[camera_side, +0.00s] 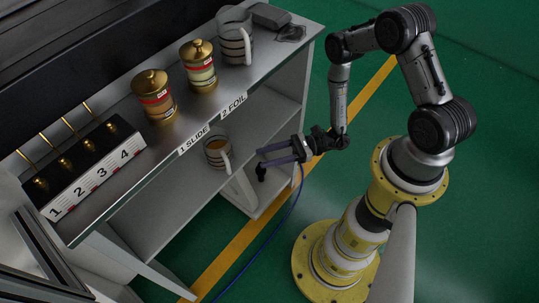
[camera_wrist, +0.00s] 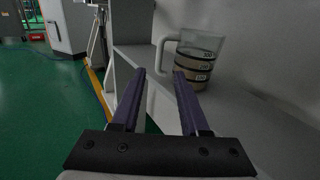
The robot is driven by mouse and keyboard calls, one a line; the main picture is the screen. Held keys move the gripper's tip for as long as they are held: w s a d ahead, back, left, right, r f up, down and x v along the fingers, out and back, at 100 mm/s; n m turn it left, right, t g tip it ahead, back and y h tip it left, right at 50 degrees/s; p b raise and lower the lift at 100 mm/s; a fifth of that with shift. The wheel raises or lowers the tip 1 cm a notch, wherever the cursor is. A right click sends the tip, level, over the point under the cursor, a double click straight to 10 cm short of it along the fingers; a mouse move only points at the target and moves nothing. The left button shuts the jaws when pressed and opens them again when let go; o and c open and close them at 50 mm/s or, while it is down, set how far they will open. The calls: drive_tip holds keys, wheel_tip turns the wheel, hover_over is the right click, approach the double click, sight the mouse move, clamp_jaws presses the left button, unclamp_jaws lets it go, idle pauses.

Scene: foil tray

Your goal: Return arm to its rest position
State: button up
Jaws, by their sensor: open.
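My arm stands on the right of the side view, folded, with my gripper (camera_side: 262,158) extended left at the height of the lower shelf. My gripper is open, its two dark fingers apart with nothing between them. In the wrist view my gripper (camera_wrist: 158,72) points toward the shelf. A measuring cup (camera_side: 217,153) with brownish contents stands upright on the lower shelf, just left of the fingertips. It also shows in the wrist view (camera_wrist: 197,62), beyond and right of the fingers, with its handle facing left. The fingers appear apart from it.
The bench edge overhangs the lower shelf (camera_side: 262,108). A blue cable (camera_side: 270,228) crosses the green floor, which is open around my base.

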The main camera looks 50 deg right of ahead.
drive_tip(key=shift+s+d, duration=0.15)
drive_tip(key=shift+d, duration=0.05)
drive_tip(key=s+a+r+n+g+h, duration=0.1)
drive_tip(key=s+r+n+g, duration=0.1)
drive_tip(key=r+n+g, duration=0.7)
drive_tip(key=s+r+n+g+h, duration=0.15)
drive_tip(key=r+n+g, duration=0.3)
drive_tip(key=r, duration=0.85)
drive_tip(key=s+d+r+n+t+h, duration=0.4)
drive_tip(key=s+r+n+h, duration=0.1)
drive_tip(key=r, duration=0.3)
drive_tip(key=s+d+r+n+t+h, duration=0.5)
drive_tip(key=s+r+n+h, duration=0.1)
drive_tip(key=s+r+h, duration=0.1)
drive_tip(key=shift+s+d+r, duration=0.25)
drive_tip(key=shift+s+r, duration=0.1)
drive_tip(key=shift+s, duration=0.05)
